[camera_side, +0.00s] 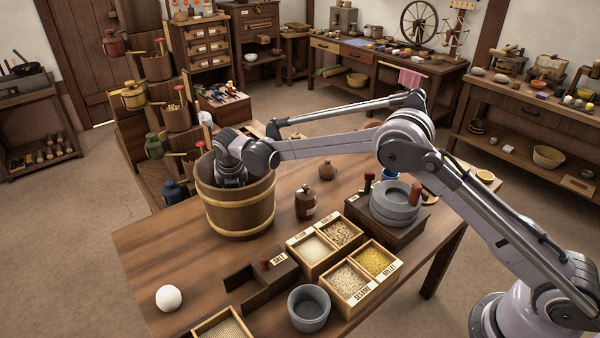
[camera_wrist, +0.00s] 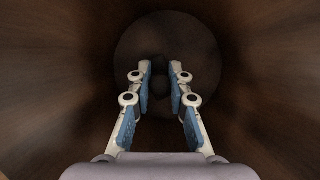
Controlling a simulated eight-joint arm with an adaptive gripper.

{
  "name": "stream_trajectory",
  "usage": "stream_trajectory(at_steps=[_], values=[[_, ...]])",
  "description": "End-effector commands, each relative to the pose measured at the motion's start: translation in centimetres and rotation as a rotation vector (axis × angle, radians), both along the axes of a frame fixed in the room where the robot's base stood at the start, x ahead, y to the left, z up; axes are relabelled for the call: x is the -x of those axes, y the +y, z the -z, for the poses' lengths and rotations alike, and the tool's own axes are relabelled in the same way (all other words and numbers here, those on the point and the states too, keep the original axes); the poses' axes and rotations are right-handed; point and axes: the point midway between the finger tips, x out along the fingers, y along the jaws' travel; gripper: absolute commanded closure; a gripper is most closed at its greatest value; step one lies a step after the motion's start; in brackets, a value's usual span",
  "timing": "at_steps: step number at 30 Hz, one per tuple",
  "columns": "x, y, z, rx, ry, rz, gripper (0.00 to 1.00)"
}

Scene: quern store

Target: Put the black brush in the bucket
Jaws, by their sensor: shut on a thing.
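The wooden bucket (camera_side: 238,209) with pale hoops stands upright at the back left of the table. My gripper (camera_wrist: 160,88) is down inside the bucket, so its wall hides the fingers in the side view. In the wrist view the bucket's brown inner wall (camera_wrist: 60,75) surrounds the fingers, with the round floor beyond the tips. The fingers are closed around a dark, dim thing (camera_wrist: 159,69), which fits the black brush. Its shape is mostly lost in shadow, and I cannot tell whether it touches the floor.
On the table stand a brown jar (camera_side: 306,203), labelled grain boxes (camera_side: 316,262), a stone quern (camera_side: 394,206), a grey mortar (camera_side: 309,309) and a white ball (camera_side: 169,298). The shelf (camera_side: 171,180) behind the bucket is close. The table's left front is mostly clear.

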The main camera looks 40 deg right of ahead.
Motion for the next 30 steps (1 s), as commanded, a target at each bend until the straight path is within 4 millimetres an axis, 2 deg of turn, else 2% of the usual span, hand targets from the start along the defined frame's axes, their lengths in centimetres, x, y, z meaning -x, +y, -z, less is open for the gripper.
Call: stream_trajectory(at_steps=[10, 11, 12, 13, 23, 26, 30], values=[[0.0, 0.0, 0.3, 0.0, 0.0, 0.0, 1.0], [0.0, 0.0, 0.3, 0.0, 0.0, 0.0, 0.72], [0.0, 0.0, 0.3, 0.0, 0.0, 0.0, 0.61], [0.0, 0.0, 0.3, 0.0, 0.0, 0.0, 0.58], [0.0, 0.0, 0.1, 0.0, 0.0, 0.0, 0.58], [0.2, 0.1, -0.6, 0.0, 0.0, -0.001, 0.58], [0.9, 0.5, -2.5, 0.001, 0.0, -0.002, 0.58]])
